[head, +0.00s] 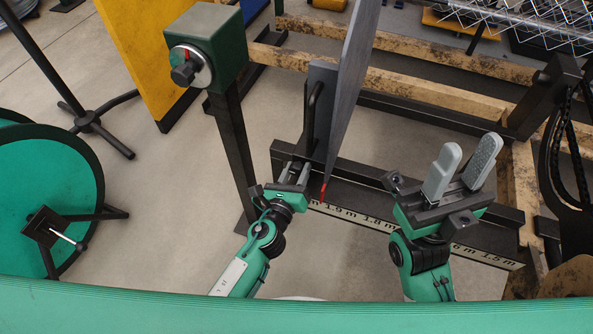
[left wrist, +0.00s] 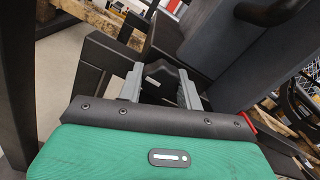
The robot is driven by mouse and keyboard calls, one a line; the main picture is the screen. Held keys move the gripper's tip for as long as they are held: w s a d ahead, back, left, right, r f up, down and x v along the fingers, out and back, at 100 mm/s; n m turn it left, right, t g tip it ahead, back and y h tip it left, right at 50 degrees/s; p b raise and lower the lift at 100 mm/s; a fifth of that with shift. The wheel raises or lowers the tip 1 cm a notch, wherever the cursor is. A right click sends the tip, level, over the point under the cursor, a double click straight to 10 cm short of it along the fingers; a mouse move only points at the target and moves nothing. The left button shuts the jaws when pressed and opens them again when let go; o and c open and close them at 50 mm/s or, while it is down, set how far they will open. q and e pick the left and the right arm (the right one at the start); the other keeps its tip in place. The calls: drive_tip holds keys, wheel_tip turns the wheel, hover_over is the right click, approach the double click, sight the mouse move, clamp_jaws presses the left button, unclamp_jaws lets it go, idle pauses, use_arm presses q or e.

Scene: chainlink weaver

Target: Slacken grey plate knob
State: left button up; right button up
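The grey plate (head: 352,85) stands upright on a dark rail, with a grey block and black handle (head: 312,110) on its left side. A dark knob (left wrist: 163,76) low on the plate's mount shows in the left wrist view. My left gripper (head: 293,174) is at the foot of the mount. Its two fingers (left wrist: 160,88) stand apart, one on each side of the knob; firm contact is not visible. In the head view the knob is mostly hidden by the gripper. My right gripper (head: 463,172) is open and empty, pointing up, right of the plate.
A red pointer (head: 323,191) sits over a length scale (head: 375,222) on the rail. A green box with a dial (head: 205,50) stands on a post at left. A green reel (head: 45,190) and yellow panel (head: 160,45) are further left. Wire mesh (head: 510,20) is at the back right.

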use_arm(q)
drive_tip(key=o, duration=0.4)
drive_tip(key=shift+s, duration=0.1)
drive_tip(key=shift+b+v, duration=1.25)
drive_tip(key=shift+v, duration=5.6)
